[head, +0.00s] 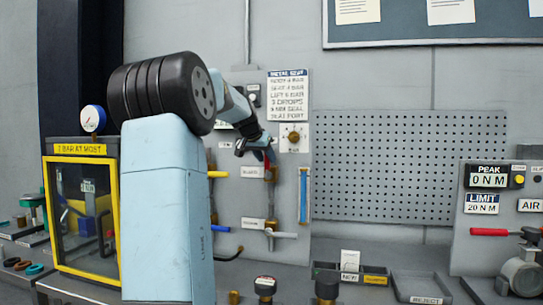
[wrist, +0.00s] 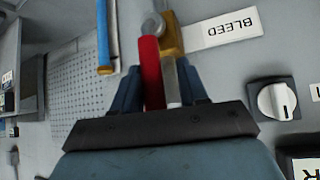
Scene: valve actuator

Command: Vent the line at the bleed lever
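The bleed lever has a red handle (wrist: 151,72) on a brass fitting (wrist: 171,38), beside a white BLEED label (wrist: 222,28) that appears upside down in the wrist view. My gripper (wrist: 160,85) is open, with its two blue fingers apart on either side of the red handle. A pale grey bar (wrist: 171,82) also shows between the fingers, right of the handle. In the head view my gripper (head: 257,150) is at the wall panel, and a bit of red (head: 268,155) shows at its tips. Contact between fingers and handle cannot be told.
A blue tube (wrist: 104,35) stands close on the left in the wrist view, and a white rotary knob (wrist: 276,101) is on the right. In the head view a grey-handled valve (head: 280,234) sits lower on the panel. A pegboard (head: 410,165) lies to the right.

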